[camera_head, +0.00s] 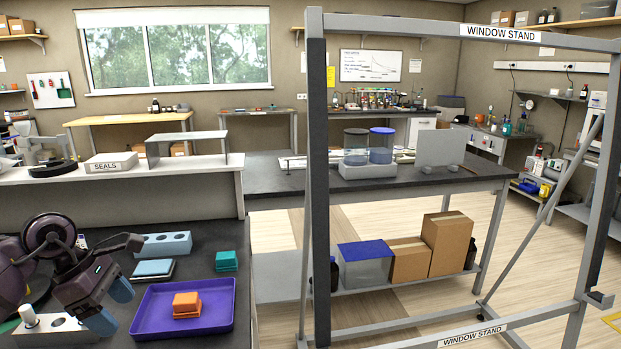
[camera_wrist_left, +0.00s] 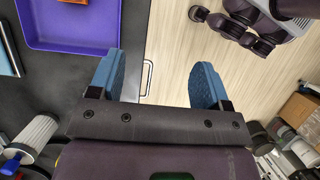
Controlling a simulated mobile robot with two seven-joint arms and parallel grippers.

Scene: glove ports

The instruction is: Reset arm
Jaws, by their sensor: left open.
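My left gripper (camera_head: 112,305) hangs at the lower left in the head view, beside the left edge of the purple tray (camera_head: 218,328). Its two blue finger pads are apart with nothing between them. In the left wrist view the open gripper (camera_wrist_left: 155,82) has bare pads, with the bench edge and the wood floor behind the gap. The purple tray (camera_wrist_left: 112,30) also shows at upper left there. My right gripper is in neither view.
Orange blocks (camera_head: 186,303) lie in the tray. Teal blocks (camera_head: 226,261), a light-blue holed block (camera_head: 163,244) and a white holder (camera_head: 55,330) share the dark bench. The tall window stand frame (camera_head: 318,200) rises to the right.

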